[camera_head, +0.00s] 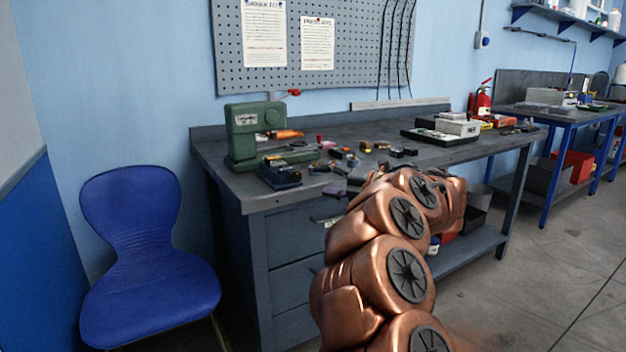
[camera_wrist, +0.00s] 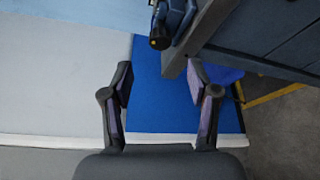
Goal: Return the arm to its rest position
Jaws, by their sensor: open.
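My gripper (camera_wrist: 160,82) shows in the wrist view with its two dark fingers spread apart and nothing between them. Beyond the fingers are the blue lower wall panel and the bench edge. In the head view my copper-coloured arm rises from the bottom and bends in front of the bench (camera_head: 290,195). The gripper itself cannot be made out in the head view.
A green machine (camera_head: 245,135) and several small parts stand on the bench's left half. A blue chair (camera_head: 150,250) is left of the bench. A blue-legged table (camera_head: 575,115) is at the right. Floor at lower right (camera_head: 550,270) is clear.

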